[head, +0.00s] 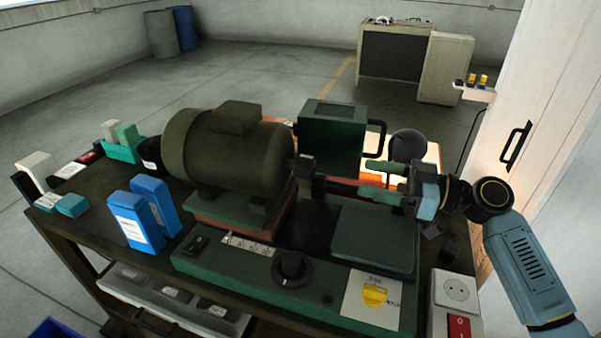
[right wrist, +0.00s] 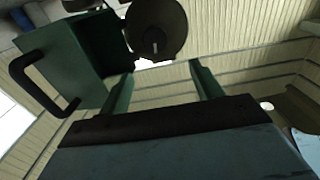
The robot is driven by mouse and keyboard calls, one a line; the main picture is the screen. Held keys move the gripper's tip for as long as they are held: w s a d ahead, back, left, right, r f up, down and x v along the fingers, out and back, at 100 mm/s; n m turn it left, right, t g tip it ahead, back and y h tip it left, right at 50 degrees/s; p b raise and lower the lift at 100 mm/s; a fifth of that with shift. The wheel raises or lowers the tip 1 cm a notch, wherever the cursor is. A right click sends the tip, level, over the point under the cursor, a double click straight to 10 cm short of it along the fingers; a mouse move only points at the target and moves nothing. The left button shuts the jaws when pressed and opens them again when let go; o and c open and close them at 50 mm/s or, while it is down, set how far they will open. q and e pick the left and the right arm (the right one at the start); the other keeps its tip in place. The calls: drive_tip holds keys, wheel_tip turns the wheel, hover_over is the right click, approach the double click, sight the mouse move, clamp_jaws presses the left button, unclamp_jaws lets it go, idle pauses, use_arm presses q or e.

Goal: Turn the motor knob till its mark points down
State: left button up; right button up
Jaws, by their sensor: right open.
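The motor (head: 228,150), a large dark olive cylinder, stands on the bench. A small dark knob (head: 305,166) juts from its right end. In the right wrist view, which looks upside down, a dark round end (right wrist: 172,22) shows with a knob (right wrist: 155,42) at its middle. A short white mark on the knob points toward the bottom of that picture, seemingly up in the room. My right gripper (head: 372,177) points left toward the knob, its green fingers apart and empty; they also show in the right wrist view (right wrist: 160,88). A gap separates them from the knob. My left gripper is out of view.
A green box (head: 333,140) with a black handle stands behind. A green block (head: 373,240) lies below my right gripper. Blue packs (head: 135,220) stand front left.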

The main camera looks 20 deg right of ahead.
sight(314, 169)
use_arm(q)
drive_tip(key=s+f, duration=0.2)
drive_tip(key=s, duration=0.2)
use_arm(e)
drive_tip(key=p+x, duration=0.1)
drive_tip(key=x, duration=0.3)
drive_tip(key=p+x, duration=0.1)
drive_tip(key=x, duration=0.3)
drive_tip(key=f+p+x, duration=0.1)
drive_tip(key=p+x, duration=0.1)
drive_tip(key=x, duration=0.3)
drive_tip(key=shift+w+d+f, duration=0.1)
drive_tip(key=shift+w+d, duration=0.15)
drive_tip(key=shift+w, duration=0.05)
drive_tip(key=shift+w+a+f, duration=0.1)
drive_tip(key=shift+w+a, duration=0.2)
drive_tip(key=shift+a, duration=0.05)
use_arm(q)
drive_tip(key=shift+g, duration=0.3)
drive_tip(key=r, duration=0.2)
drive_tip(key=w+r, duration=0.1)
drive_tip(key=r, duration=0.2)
use_arm(e)
drive_tip(key=c, duration=1)
